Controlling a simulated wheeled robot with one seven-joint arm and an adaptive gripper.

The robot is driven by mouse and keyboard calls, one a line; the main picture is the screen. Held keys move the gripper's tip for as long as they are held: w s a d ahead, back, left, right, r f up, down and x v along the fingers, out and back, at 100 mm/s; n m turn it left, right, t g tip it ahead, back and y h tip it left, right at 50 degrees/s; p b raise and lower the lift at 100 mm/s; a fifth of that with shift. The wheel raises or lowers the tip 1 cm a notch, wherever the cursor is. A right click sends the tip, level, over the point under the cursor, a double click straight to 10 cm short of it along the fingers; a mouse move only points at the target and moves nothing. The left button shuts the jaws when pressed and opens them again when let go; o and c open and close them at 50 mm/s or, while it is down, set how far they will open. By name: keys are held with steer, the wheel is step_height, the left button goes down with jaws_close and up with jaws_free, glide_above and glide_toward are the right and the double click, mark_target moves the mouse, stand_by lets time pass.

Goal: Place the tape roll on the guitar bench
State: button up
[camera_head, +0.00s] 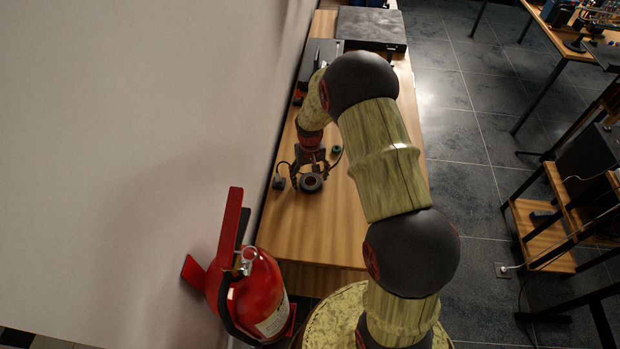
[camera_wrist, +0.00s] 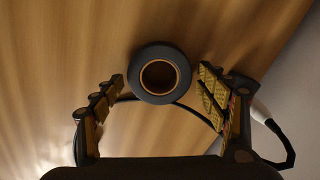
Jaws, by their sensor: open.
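The tape roll (camera_head: 311,183) is a dark ring lying flat on a wooden bench (camera_head: 340,235), by the lower end of my arm. In the wrist view the tape roll (camera_wrist: 159,73) shows a brown inner core and lies just beyond and between my two spread fingers. My gripper (camera_wrist: 160,95) is open and empty, pointing down at the wood. The gripper (camera_head: 309,172) also shows in the head view, right at the roll. I cannot tell how high the fingertips are above the wood. No guitar shows, so I cannot tell whether this is the guitar bench.
A dark flat case (camera_head: 371,28) lies at the bench's far end. A small green-topped item (camera_head: 337,150) and a small dark item with a cable (camera_head: 279,183) lie near the roll. A red fire extinguisher (camera_head: 262,290) stands at the near end. A wall runs along the left.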

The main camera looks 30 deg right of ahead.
steer(key=shift+r, duration=0.15)
steer(key=s+a+r+t+p, duration=0.1)
steer(key=s+a+r, duration=0.1)
steer(key=r, duration=1)
steer(key=s+a+r+p, duration=0.1)
steer(key=r+p, duration=0.1)
steer(key=r, duration=1)
steer(key=s+a+r+n+t, duration=0.1)
steer(key=s+a+r+t, duration=0.15)
steer(key=s+r, duration=0.45)
steer(key=s+a+r+n+t, duration=0.1)
steer(key=s+a+r, duration=0.3)
steer(key=s+r, duration=0.35)
steer(key=s+a+r+t, duration=0.1)
steer(key=s+a+r, duration=0.1)
steer(key=s, duration=0.8)
steer(key=shift+s, duration=0.4)
steer(key=shift+r, duration=0.1)
steer(key=shift+c, duration=0.5)
